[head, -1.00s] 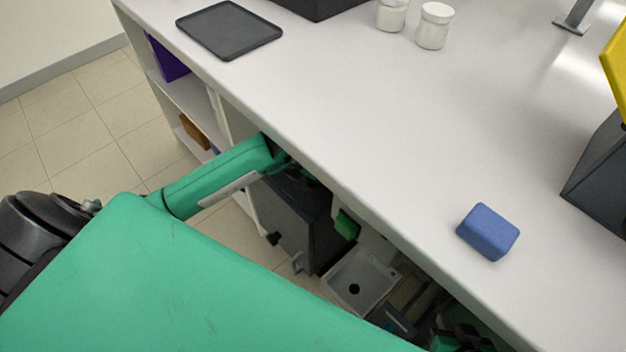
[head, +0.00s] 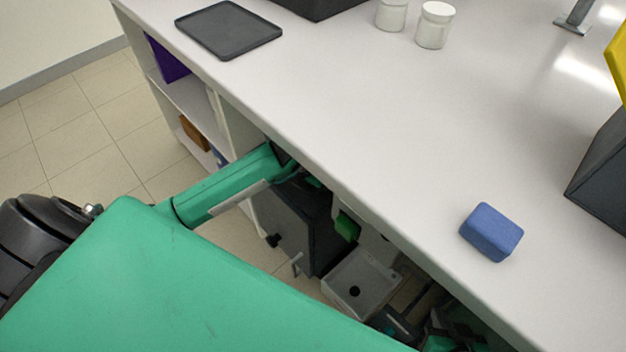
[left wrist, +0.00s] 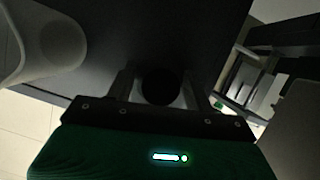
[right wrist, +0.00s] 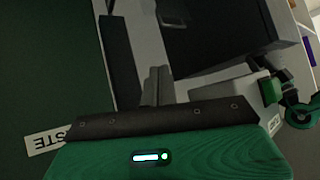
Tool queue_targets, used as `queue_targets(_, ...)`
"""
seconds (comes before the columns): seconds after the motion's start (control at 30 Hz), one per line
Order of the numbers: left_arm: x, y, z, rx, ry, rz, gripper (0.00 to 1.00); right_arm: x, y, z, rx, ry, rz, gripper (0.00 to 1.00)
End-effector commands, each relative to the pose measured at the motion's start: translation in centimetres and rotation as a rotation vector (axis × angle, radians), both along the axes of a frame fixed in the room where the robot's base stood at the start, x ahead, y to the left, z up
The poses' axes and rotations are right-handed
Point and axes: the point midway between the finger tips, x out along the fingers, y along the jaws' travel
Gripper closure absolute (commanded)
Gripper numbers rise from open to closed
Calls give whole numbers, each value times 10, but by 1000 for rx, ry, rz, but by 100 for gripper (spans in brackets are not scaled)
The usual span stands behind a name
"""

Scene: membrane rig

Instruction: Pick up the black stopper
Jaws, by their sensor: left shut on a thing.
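A round black thing, which looks like the stopper (left wrist: 160,85), sits between the two pale fingers of my left gripper (left wrist: 160,92) in the left wrist view. The gripper is shut on it. In the head view my left arm reaches under the bench edge and its gripper is hidden. My right gripper (head: 395,325) is low beside the bench edge in the head view, partly hidden. In the right wrist view its fingers (right wrist: 157,85) look close together with nothing seen between them.
A dark box (head: 300,225) and a pale panel (head: 375,278) with a black round spot are below the bench edge. The bench top (head: 400,130) holds a blue sponge (head: 491,231), white jars (head: 434,25) and a dark tray (head: 228,30). Its middle is clear.

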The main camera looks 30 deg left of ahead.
Motion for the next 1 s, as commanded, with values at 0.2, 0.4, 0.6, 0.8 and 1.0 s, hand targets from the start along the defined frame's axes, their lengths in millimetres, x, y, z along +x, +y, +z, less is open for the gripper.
queue_targets(0.2, 1, 0, 7, 1, -2, -1, 70, -1, -1, 0, -5, 11, 1, 100)
queue_targets(0.4, 1, 0, 31, 0, -4, -2, 70, -4, -12, 2, -36, 63, -14, 100)
queue_targets(0.6, -31, 5, 35, 3, 2, -2, 70, -7, -16, 1, -51, 94, -16, 100)
queue_targets(0.8, -77, 11, 34, 3, 4, -2, 70, -8, -17, 1, -57, 105, -17, 100)
queue_targets(1.0, -118, 17, 35, 2, 3, -2, 70, -8, -17, 0, -55, 102, -16, 100)
